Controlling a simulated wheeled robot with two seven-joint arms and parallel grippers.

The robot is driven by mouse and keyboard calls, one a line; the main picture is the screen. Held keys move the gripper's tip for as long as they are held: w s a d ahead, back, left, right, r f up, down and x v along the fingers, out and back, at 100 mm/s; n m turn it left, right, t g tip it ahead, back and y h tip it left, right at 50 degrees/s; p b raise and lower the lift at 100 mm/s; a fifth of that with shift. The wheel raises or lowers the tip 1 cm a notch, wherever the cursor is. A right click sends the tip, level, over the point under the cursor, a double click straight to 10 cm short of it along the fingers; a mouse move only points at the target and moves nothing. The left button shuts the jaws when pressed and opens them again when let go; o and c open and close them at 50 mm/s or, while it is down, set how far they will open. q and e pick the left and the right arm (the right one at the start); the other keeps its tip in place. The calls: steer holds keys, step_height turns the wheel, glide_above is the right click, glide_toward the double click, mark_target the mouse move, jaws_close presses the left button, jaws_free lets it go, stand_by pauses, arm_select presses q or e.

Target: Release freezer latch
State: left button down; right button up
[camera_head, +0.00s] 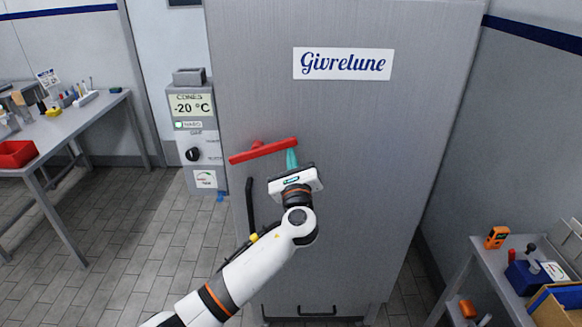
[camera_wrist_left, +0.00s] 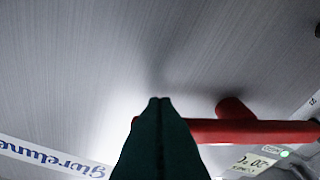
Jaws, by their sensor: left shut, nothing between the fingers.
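The freezer (camera_head: 350,130) is a tall grey cabinet with a "Givrelune" sign on its door. The red latch (camera_head: 263,150) is a bar on the left part of the door, slightly higher at its right end, with a red mount behind it. My left gripper (camera_head: 291,156) is shut and empty, its green fingers at the bar's right end. In the left wrist view the shut fingers (camera_wrist_left: 158,105) overlap the end of the red bar (camera_wrist_left: 250,131); I cannot tell whether they touch it. My right gripper is not in view.
A black handle (camera_head: 250,205) is on the door below the latch. A control box (camera_head: 195,135) reading -20 °C stands left of the freezer. A table with a red bin (camera_head: 17,154) is at the left, and a bench (camera_head: 490,275) with tools at the lower right.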

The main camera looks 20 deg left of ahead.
mark_target(287, 142)
arm_select(q)
step_height(287, 142, up, 2)
steer(key=n, duration=0.3)
steer(key=shift+a+r+n+g+y, duration=0.15)
steer(key=shift+n+g+y, duration=0.15)
steer(key=shift+y, duration=0.1)
steer(key=r+n, duration=0.2)
steer(key=n, duration=0.1)
steer(key=shift+s+a+g, duration=0.15)
steer(key=shift+a+g, duration=0.25)
steer(key=shift+s+a+r+n+g+y+p, duration=0.2)
steer(key=shift+a+r+n, duration=0.3)
steer(key=shift+n, duration=0.65)
steer(key=shift+s+a+r+n+g+p, duration=0.15)
steer(key=shift+a+r+n+g, duration=0.3)
steer(key=shift+n, duration=0.65)
steer(key=shift+s+a+r+n+g+y+p, duration=0.2)
steer(key=shift+a+r+n, duration=0.4)
steer(key=shift+n, duration=0.55)
steer(key=shift+w, duration=0.1)
steer(key=shift+f, duration=0.1)
